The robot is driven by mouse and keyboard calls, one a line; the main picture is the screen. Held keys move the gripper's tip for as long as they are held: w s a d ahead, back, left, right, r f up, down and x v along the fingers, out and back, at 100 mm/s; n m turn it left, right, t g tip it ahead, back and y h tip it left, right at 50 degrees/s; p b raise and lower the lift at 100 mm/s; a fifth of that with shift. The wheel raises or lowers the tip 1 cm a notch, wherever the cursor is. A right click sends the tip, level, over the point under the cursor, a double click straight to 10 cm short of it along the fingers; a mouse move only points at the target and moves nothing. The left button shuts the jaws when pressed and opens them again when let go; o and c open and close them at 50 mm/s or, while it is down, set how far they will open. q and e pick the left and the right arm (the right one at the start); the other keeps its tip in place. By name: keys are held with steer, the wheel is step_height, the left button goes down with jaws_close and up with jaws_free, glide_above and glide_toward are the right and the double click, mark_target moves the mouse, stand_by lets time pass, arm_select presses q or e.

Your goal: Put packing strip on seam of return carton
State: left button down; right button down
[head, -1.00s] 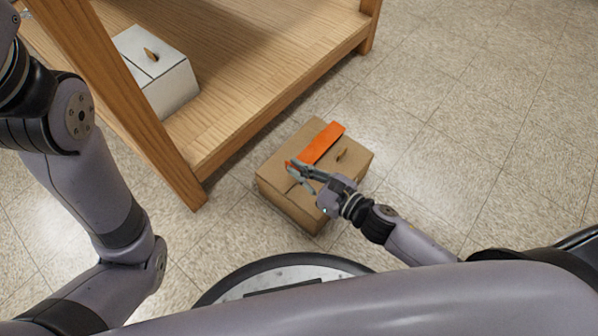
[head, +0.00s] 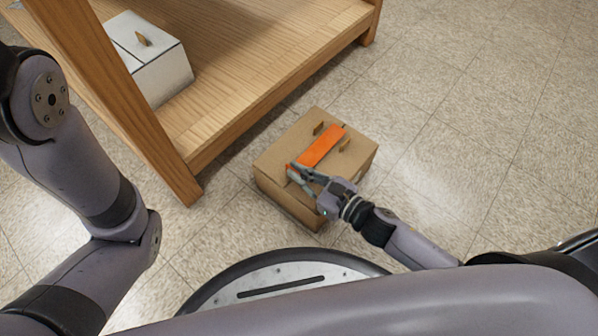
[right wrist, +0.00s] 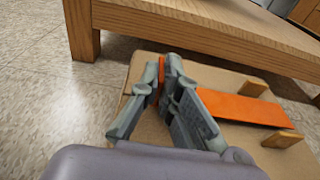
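The return carton (head: 275,158) is a brown cardboard box on the floor, in the middle of the head view. The packing strip (head: 321,147) is a flat orange strip along the carton's top, between two small wooden tabs; the seam under it is hidden. My right gripper (head: 296,171) is at the strip's near-left end. In the right wrist view its fingers (right wrist: 162,72) are closed together with a bit of orange between the tips, and the strip (right wrist: 242,108) runs off to the right behind them. My left arm is at the left; its gripper is out of view.
A wooden shelf (head: 250,95) stands behind the carton, with its post (head: 150,120) left of the carton. A white box (head: 160,70) with a wooden tab sits on the shelf. The tiled floor (head: 480,130) to the right is clear.

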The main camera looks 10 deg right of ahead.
steer(key=shift+f+b, duration=0.45)
steer(key=shift+f, duration=0.1)
steer(key=c, duration=1.7)
jaws_free()
steer(key=shift+s, duration=0.1)
steer(key=v, duration=1.2)
